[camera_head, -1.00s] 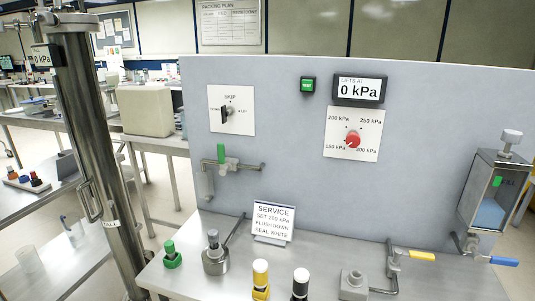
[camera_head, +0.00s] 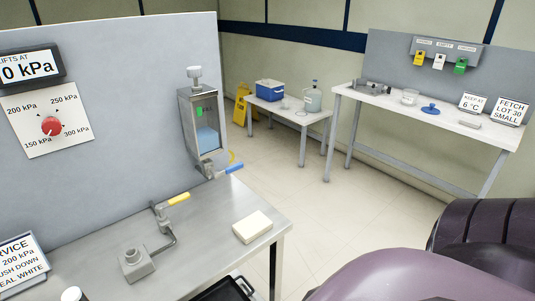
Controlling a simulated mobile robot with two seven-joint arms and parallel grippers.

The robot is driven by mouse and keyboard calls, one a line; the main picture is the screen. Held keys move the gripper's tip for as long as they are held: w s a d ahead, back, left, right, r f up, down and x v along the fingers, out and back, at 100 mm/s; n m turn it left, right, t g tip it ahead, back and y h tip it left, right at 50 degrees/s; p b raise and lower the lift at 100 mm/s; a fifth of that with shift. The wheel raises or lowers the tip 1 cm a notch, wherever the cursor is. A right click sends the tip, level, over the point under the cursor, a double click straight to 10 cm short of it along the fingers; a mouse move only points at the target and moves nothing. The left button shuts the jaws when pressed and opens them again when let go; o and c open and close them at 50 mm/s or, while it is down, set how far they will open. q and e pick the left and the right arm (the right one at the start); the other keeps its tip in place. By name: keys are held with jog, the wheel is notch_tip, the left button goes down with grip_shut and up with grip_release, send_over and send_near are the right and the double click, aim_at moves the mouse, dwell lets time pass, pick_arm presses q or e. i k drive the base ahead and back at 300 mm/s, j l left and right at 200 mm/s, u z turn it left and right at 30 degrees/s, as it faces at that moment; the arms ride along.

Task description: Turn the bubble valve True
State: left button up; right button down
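A valve with a blue lever handle (camera_head: 234,168) sits at the bench's back right, under a clear box (camera_head: 198,118) holding blue liquid. A valve with a yellow lever handle (camera_head: 178,199) stands nearer, on a bent pipe leading to a metal block (camera_head: 136,263). No readable label shows which one is the bubble valve. Both handles point up and to the right in the picture. Neither gripper is in view. A purple and dark part of my own body fills the bottom right corner.
The steel bench (camera_head: 205,225) carries a pale block (camera_head: 253,226) near its right edge. The grey panel (camera_head: 110,130) has a red pressure knob (camera_head: 51,126). Open floor lies right of the bench. A side table with a blue cooler (camera_head: 270,91) and a white shelf table (camera_head: 440,117) stand behind.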

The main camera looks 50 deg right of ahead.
aim_at(233, 168)
jog(key=z, duration=1.3)
jog(key=i+l+z, duration=0.25)
jog(key=l+z, duration=0.2)
jog(key=l, duration=0.15)
jog(key=i+l+z, duration=1.25)
jog(key=i+u, duration=0.55)
jog(key=u, duration=0.15)
jog(key=i+l+u, duration=0.1)
jog(key=i+u, duration=0.35)
jog(key=u, duration=0.35)
jog(key=i+u, duration=0.1)
jog(key=u, duration=0.35)
jog(key=i+u, duration=0.1)
jog(key=u, duration=0.35)
jog(key=i+l+u, duration=0.1)
jog(key=u, duration=0.8)
jog(key=i+l+u, duration=0.1)
jog(key=u, duration=0.35)
jog(key=l, duration=0.1)
